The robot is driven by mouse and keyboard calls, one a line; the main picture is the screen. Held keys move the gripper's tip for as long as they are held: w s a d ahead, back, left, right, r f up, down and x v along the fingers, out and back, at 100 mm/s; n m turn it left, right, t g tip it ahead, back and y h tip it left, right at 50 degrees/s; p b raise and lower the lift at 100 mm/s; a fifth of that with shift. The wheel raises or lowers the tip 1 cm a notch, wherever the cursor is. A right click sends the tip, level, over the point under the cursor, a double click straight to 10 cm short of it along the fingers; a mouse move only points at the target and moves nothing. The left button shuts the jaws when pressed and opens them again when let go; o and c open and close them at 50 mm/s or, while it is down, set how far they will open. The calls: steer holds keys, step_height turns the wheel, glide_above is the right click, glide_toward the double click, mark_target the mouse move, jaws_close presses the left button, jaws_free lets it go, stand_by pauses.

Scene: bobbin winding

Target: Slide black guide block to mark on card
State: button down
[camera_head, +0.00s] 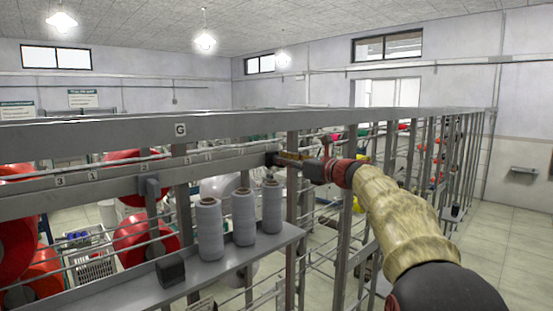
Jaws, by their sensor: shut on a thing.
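My gripper (283,163) reaches in from the right, at the right part of the grey rail (118,187). It is shut on the small black guide block (271,159) at the rail. The fingers and the block overlap at this distance, so the exact grip is hard to see. Small white number labels (94,174) run along the rail to the left of the block. I cannot make out a mark on a card near the block.
Three grey thread bobbins (243,217) stand on a shelf (118,291) below the rail. A dark block (170,270) sits at their left. Metal posts (292,220) and rods stand close under my arm. Large red spools (147,240) are behind the frame.

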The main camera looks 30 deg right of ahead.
steer(key=shift+d, duration=0.15)
steer(key=c, duration=1.8)
jaws_free()
steer(key=shift+d, duration=0.1)
steer(key=v, duration=1.2)
